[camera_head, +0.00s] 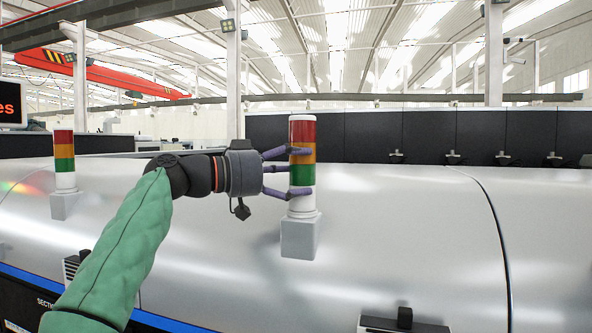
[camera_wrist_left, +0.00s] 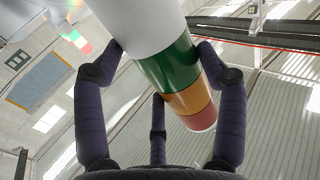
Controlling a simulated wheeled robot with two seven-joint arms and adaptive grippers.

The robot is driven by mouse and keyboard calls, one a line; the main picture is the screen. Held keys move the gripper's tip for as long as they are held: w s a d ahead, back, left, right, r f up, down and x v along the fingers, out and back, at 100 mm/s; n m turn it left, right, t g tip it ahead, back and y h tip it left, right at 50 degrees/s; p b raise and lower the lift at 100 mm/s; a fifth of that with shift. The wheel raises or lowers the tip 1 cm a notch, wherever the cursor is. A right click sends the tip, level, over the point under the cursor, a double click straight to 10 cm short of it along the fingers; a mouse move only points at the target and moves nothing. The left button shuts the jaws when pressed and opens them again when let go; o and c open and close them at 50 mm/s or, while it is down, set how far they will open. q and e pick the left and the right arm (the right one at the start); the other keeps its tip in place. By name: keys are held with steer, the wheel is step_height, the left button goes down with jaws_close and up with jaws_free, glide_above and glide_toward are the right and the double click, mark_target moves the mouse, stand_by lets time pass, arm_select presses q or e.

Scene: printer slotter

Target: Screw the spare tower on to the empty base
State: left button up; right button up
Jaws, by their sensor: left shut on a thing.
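The spare tower (camera_head: 302,132), banded red, orange and green with a white lower end, stands upright over a grey square base (camera_head: 300,238) on the silver machine. My left gripper (camera_head: 301,171) comes in from the left with its purple fingers shut around the tower. In the left wrist view the fingers press on the tower (camera_wrist_left: 178,72) near its white and green bands. The tower's lower end appears to meet the base; whether it is threaded in cannot be told. My right gripper is not in view.
Another light tower (camera_head: 64,160) stands on its own base (camera_head: 65,206) at the left. The silver machine (camera_head: 400,240) has a curved top, with dark panels (camera_head: 430,135) behind. A dark bracket (camera_head: 404,322) sits at the front edge. Space right of the held tower is clear.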

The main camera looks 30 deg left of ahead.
arm_select(q)
steer(key=shift+w+a+f+m+g+h+p, duration=0.2)
steer(key=shift+w+m+g+h+p, duration=0.15)
steer(key=shift+g+h+p, duration=0.35)
steer(key=o, duration=0.8)
steer(key=shift+s+m+h+p, duration=0.15)
steer(key=shift+m+h+p, duration=0.2)
steer(key=shift+m, duration=0.1)
steer(key=shift+c, duration=0.2)
steer(key=o, duration=0.4)
steer(key=shift+f, duration=0.1)
steer(key=shift+o, duration=0.2)
steer(key=shift+s+d, duration=0.1)
steer(key=v, duration=1.2)
steer(key=shift+r, duration=0.2)
